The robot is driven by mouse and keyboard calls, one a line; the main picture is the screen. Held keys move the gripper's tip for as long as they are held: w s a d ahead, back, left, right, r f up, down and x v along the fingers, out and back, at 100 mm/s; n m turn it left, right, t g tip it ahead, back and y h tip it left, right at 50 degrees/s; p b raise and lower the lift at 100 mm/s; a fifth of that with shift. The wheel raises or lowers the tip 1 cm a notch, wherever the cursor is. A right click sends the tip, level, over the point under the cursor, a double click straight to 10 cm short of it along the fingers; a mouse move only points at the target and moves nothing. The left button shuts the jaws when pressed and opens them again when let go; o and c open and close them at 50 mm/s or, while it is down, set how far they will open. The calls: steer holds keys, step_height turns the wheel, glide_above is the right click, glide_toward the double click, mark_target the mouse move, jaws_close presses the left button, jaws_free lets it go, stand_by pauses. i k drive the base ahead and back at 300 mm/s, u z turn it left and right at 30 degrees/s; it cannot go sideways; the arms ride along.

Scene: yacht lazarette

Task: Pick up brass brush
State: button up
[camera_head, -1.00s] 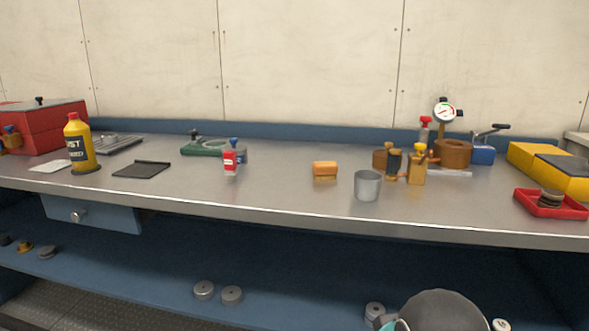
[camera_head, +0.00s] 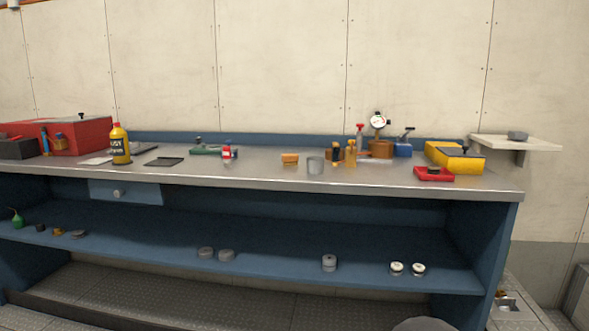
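A small orange-brown block (camera_head: 290,159) lies on the metal workbench (camera_head: 240,177), near the middle of its length. It looks like the brass brush, with a wooden-coloured top and a paler underside, but it is too small for me to make out bristles. Nothing rests on it. A grey metal cup (camera_head: 315,166) stands just to its right. My gripper is not in view; only a dark rounded part, probably mine, shows at the bottom edge.
A yellow bottle (camera_head: 120,145) and red toolbox (camera_head: 80,135) stand at left. A red-and-white small bottle (camera_head: 227,153) is left of the block. A dial gauge (camera_head: 378,122), red tray (camera_head: 434,174) and yellow case (camera_head: 454,156) are at right. A blue shelf (camera_head: 280,245) lies below.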

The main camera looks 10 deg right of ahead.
mark_target(288, 160)
steer(key=u, duration=0.65)
steer(key=i, duration=1.3)
steer(key=z, duration=0.2)
